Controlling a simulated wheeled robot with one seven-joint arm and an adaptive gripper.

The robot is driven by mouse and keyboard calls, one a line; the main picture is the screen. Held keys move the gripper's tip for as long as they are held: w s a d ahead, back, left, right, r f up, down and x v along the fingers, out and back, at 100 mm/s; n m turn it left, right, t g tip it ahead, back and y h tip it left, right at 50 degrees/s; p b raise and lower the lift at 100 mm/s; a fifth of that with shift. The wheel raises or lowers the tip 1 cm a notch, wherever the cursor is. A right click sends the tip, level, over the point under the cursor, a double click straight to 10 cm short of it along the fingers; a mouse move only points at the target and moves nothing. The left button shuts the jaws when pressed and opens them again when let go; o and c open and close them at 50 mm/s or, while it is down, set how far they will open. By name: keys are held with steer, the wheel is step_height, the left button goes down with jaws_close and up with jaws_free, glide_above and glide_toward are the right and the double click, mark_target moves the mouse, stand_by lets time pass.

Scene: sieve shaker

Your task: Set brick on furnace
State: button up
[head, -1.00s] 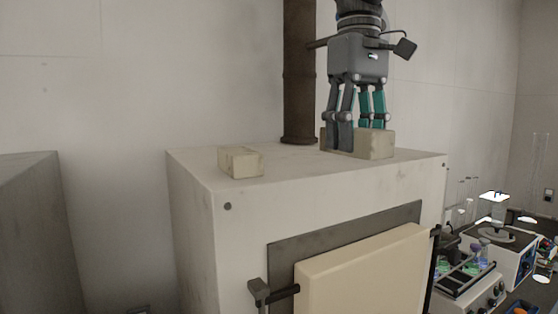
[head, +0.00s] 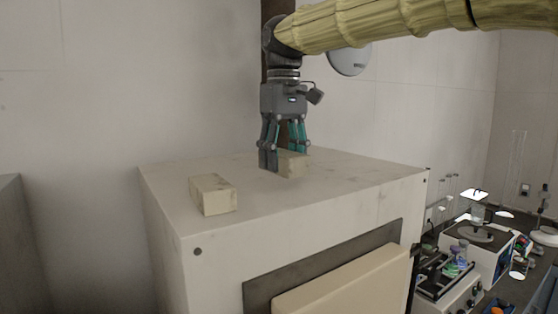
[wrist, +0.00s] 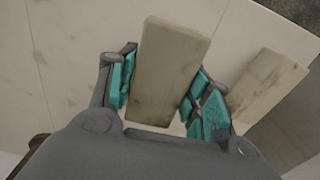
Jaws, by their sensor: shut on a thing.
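The furnace (head: 330,190) is a large pale block with a flat top. My gripper (head: 282,165) is shut on a cream brick (head: 294,164), above the middle of the furnace top. In the wrist view this held brick (wrist: 166,70) lies between the two teal-padded fingers. Whether its underside touches the top or hangs just above it, I cannot tell. A second cream brick (head: 213,194) lies on the furnace top near the left front edge. It also shows in the wrist view (wrist: 268,82), right of the held one and apart from it.
The furnace door (head: 345,285) is on the front face. A dark pipe (head: 276,12) rises behind my gripper. At the right, a bench carries lab devices (head: 478,235) and glassware. The right part of the furnace top is clear.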

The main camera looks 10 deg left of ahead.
steer(key=shift+w+a+r, duration=0.1)
steer(key=shift+a+r, duration=0.2)
steer(key=shift+a, duration=0.1)
steer(key=shift+s+a, duration=0.2)
steer(key=shift+s, duration=0.05)
steer(key=shift+s+f+p, duration=0.25)
steer(key=shift+s+p, duration=0.65)
steer(key=shift+s, duration=0.15)
steer(key=w+f, duration=0.1)
steer(key=w+f+p, duration=0.1)
steer(key=shift+w+f, duration=0.2)
steer(key=shift+f, duration=0.2)
steer(key=shift+w+f, duration=0.2)
steer(key=shift+f, duration=0.05)
steer(key=shift+c, duration=0.7)
steer(key=shift+s+r, duration=0.25)
steer(key=shift+s, duration=0.7)
steer(key=shift+w+f, duration=0.25)
steer(key=o, duration=1.3)
steer(key=shift+w+f, duration=0.15)
steer(key=shift+w, duration=0.2)
steer(key=shift+o, duration=0.2)
steer(key=shift+s+r, duration=0.25)
steer(key=shift+s, duration=0.2)
steer(key=shift+w+r, duration=0.15)
steer(key=shift+w, duration=0.1)
step_height(320, 180, up, 12)
steer(key=b, duration=0.3)
